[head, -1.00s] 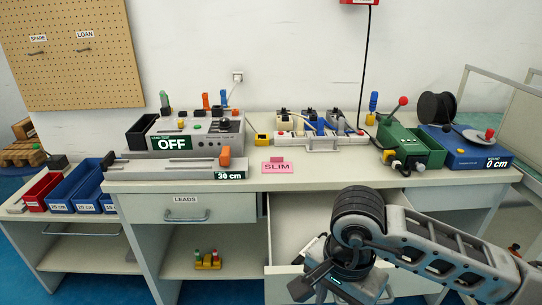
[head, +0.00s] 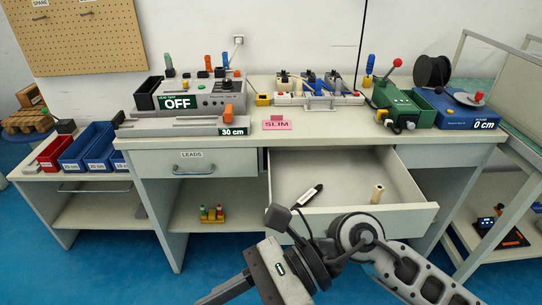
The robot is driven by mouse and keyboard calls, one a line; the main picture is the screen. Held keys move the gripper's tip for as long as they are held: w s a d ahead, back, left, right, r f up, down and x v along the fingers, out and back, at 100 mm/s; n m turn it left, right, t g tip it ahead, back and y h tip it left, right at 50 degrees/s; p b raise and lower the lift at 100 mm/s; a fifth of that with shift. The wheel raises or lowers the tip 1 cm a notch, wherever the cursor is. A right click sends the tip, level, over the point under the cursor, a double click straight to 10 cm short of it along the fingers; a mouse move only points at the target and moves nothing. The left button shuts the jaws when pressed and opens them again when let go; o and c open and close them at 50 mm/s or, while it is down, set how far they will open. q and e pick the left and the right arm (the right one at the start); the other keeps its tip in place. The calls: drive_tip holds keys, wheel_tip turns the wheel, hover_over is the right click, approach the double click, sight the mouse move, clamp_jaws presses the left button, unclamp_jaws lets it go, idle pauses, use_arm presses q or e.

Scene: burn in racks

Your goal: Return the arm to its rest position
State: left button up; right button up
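My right arm comes in from the lower right and bends in front of the open drawer (head: 395,218). Its gripper (head: 224,289) points to the lower left, over the floor in front of the bench. One dark finger shows at the bottom edge; the rest is hidden or cut off, so its opening cannot be told. No object shows in it. My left arm and gripper are not in view.
The bench top (head: 340,133) carries a grey OFF tester (head: 205,98), a SLIM card (head: 277,123), a green box (head: 402,108) and a blue reel unit (head: 455,112). Blue floor lies in front.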

drive_tip(key=w+d+r+m+t+y, duration=0.1)
drive_tip(key=w+r+m+t+y, duration=0.3)
drive_tip(key=m, duration=0.4)
drive_tip(key=w+r+m+t+y, duration=0.2)
drive_tip(key=r+m+t+y, duration=0.3)
drive_tip(key=m, duration=0.3)
drive_tip(key=w+d+f+m+t+h+p, duration=0.1)
drive_tip(key=w+d+f+m+t+h, duration=0.25)
drive_tip(key=m+t, duration=0.55)
drive_tip(key=w+d+f+m+t+h+p, duration=0.15)
drive_tip(key=w+d+m+t+h, duration=0.35)
drive_tip(key=m, duration=0.8)
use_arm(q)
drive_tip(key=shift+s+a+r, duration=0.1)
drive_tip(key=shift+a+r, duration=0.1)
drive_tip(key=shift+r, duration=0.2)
use_arm(e)
drive_tip(key=s+d+f+m+g+h, duration=0.2)
drive_tip(key=s+d+f+m+h, duration=0.1)
drive_tip(key=f+m, duration=0.2)
drive_tip(key=s+d+f+m+g+h, duration=0.2)
drive_tip(key=f+m, duration=0.4)
drive_tip(key=f, duration=0.3)
drive_tip(key=s+d+f+m+g+h, duration=0.2)
drive_tip(key=s+d+f+m+h, duration=0.2)
drive_tip(key=f, duration=0.3)
drive_tip(key=shift+s+d+m+h, duration=0.25)
drive_tip(key=shift+d+m+h, duration=0.35)
drive_tip(key=shift+m+h, duration=0.25)
